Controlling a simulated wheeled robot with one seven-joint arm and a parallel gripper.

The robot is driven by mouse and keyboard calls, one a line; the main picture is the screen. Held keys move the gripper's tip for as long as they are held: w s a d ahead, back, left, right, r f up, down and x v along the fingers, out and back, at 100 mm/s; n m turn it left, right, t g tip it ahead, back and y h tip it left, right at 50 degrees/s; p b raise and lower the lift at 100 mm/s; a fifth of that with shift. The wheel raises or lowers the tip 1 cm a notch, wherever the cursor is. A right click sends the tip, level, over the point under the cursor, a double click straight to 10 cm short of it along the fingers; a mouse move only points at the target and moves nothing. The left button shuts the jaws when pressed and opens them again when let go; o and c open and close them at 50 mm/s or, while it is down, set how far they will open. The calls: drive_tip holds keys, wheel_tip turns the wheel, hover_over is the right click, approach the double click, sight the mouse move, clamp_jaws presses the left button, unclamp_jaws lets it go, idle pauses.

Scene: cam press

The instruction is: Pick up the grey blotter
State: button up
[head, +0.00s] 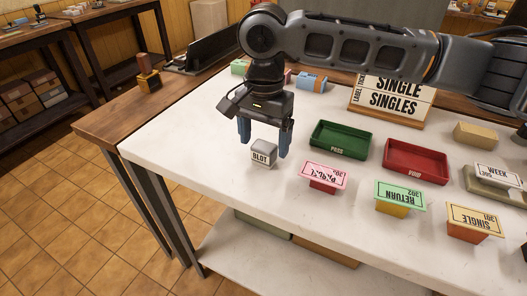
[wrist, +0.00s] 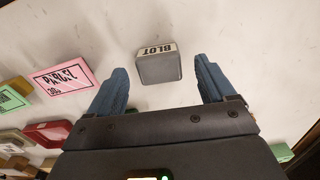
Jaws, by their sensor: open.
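The grey blotter (head: 263,155) is a small block with a white face lettered "BLOT", standing on the white table top near its left front edge. My gripper (head: 264,141) is open above it, pointing down, with one blue finger on each side of the blotter in the head view. In the wrist view the blotter (wrist: 158,66) lies between and slightly beyond the two blue fingertips (wrist: 160,70), with a gap on both sides. Nothing is held. I cannot tell the exact height of the fingertips over the table.
To the right stand a pink "PARCEL" block (head: 324,176), a green "RETURN" block (head: 400,196) and a yellow "SINGLE" block (head: 474,221). Behind are a green tray (head: 341,139) and a red tray (head: 415,160). The table (head: 185,155) is clear left of the blotter.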

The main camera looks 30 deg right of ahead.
drive_tip(key=shift+f, duration=1.3)
drive_tip(key=shift+c, duration=0.4)
drive_tip(key=c, duration=1)
drive_tip(key=shift+r, duration=0.1)
drive_tip(key=shift+a+r, duration=0.1)
drive_tip(key=shift+r, duration=0.4)
wheel_tip(320, 180, up, 3)
drive_tip(key=shift+f, duration=0.2)
drive_tip(key=s+d+r, duration=0.1)
drive_tip(key=d+r, duration=0.6)
drive_tip(key=d, duration=0.4)
drive_tip(key=shift+s+d+r+b, duration=0.15)
drive_tip(key=shift+s+d+b, duration=0.15)
drive_tip(key=shift+d+b, duration=0.05)
